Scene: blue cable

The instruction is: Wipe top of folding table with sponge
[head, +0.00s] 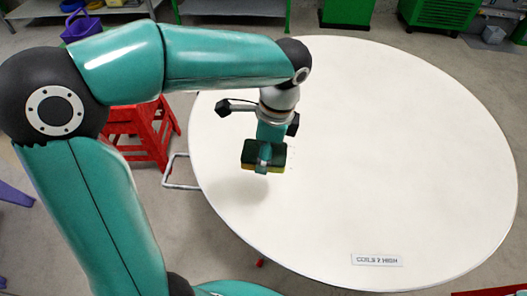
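The folding table (400,150) has a round white top that fills the middle and right of the head view. My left arm comes in from the left and reaches over the table's left part. My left gripper (265,164) points down and is shut on a sponge (250,155), dark on top with a yellow layer below. The sponge is above the tabletop near its left edge, with a soft shadow below it; I cannot tell whether it touches. My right gripper is not in view.
A label plate (377,260) lies near the table's front edge. A red step stool (140,130) stands on the floor left of the table. A purple watering can (81,27) and green cabinets (438,14) are at the back. Most of the tabletop is clear.

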